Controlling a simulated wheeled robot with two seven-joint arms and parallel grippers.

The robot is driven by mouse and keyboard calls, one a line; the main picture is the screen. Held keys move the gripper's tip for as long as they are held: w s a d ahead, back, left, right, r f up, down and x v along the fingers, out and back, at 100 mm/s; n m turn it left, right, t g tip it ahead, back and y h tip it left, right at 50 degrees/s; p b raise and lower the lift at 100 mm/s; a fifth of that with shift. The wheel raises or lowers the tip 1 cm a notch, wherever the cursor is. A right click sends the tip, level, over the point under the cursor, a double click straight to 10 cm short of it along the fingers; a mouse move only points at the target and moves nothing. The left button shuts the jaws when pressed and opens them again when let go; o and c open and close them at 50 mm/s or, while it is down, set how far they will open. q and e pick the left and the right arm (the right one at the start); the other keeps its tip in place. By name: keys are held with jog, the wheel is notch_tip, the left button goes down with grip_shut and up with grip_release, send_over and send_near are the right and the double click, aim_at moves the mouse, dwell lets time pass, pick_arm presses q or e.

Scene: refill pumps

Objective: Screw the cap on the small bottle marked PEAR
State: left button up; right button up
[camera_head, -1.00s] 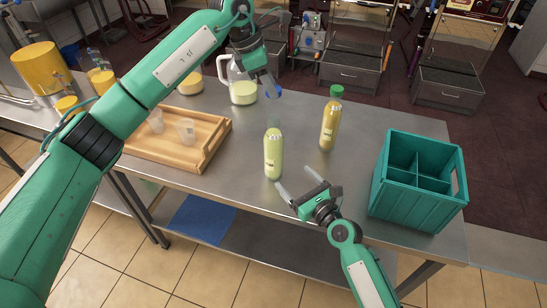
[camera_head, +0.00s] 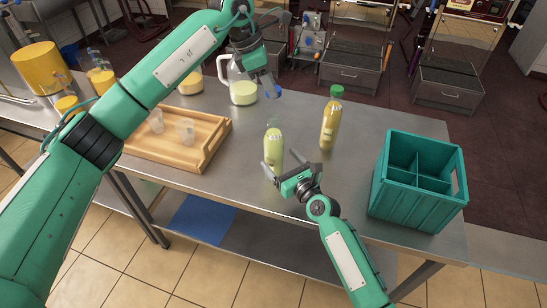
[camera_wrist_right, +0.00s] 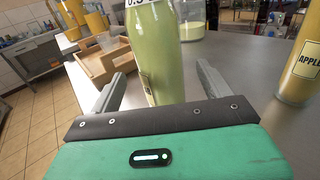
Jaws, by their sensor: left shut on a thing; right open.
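A small bottle of pale green liquid (camera_head: 274,150) stands upright and uncapped on the steel table; its clear neck shows. It fills the middle of the right wrist view (camera_wrist_right: 158,50), where its label is only partly seen and no PEAR is readable. My right gripper (camera_head: 290,168) is open at the bottle's near side. In the right wrist view its fingers (camera_wrist_right: 160,88) lie to the left and right of the bottle's lower body. My left gripper (camera_head: 270,88) is shut on a small blue thing, seemingly the cap (camera_head: 274,93), above and behind the bottle.
A yellow bottle with a green cap (camera_head: 330,122), marked APPLE in the right wrist view (camera_wrist_right: 302,65), stands to the right. A teal divided crate (camera_head: 415,205) is at the table's right end. A wooden tray with cups (camera_head: 205,160) is left; a jug (camera_head: 243,92) stands behind.

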jog(key=shift+x, duration=2.1)
jog(key=c, duration=1.5)
pick_arm(q)
send_over(270, 129)
jog(key=w, duration=0.1)
jog(key=shift+f, duration=2.45)
jog(key=shift+f, duration=0.9)
jog(key=shift+f, duration=0.55)
